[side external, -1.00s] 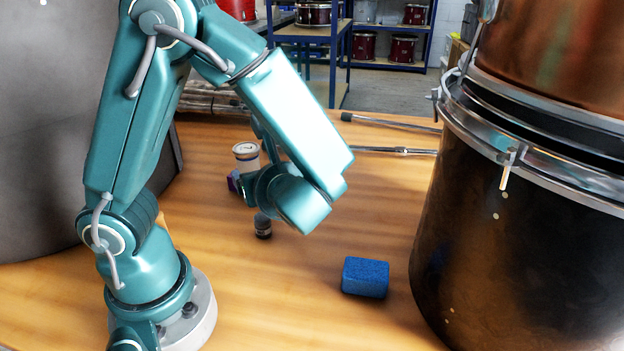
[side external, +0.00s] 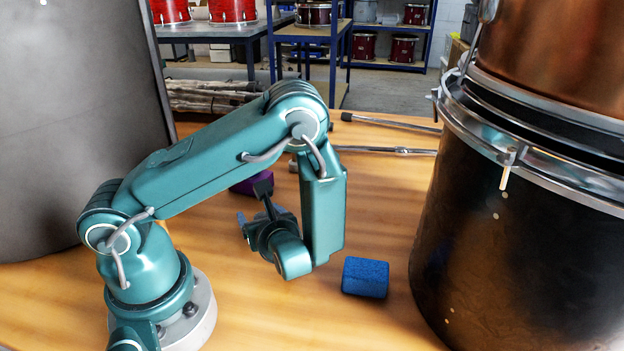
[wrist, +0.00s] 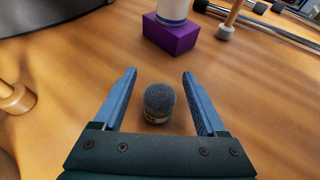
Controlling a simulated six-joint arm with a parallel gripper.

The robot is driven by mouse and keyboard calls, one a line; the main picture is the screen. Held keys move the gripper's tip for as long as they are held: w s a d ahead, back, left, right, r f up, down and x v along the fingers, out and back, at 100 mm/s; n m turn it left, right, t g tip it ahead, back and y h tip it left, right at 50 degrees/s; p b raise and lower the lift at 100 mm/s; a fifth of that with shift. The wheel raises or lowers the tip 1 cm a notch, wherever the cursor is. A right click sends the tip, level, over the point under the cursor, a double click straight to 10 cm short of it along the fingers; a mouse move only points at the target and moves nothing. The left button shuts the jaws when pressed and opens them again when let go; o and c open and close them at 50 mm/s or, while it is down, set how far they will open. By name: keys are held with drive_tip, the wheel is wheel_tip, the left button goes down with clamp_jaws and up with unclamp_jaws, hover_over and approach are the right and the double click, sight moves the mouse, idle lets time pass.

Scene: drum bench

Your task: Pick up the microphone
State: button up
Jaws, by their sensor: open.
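A purple block (wrist: 172,36) with a white-and-blue container (wrist: 174,9) on it stands beyond the microphone. A rod with a grey tip (wrist: 227,28) is right of the block. A blue sponge (side external: 365,277) lies right of my arm, near a large dark drum (side external: 520,240).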

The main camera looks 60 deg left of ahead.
drive_tip(key=shift+a+f, duration=0.15)
drive_tip(key=shift+a, duration=0.2)
clamp_jaws()
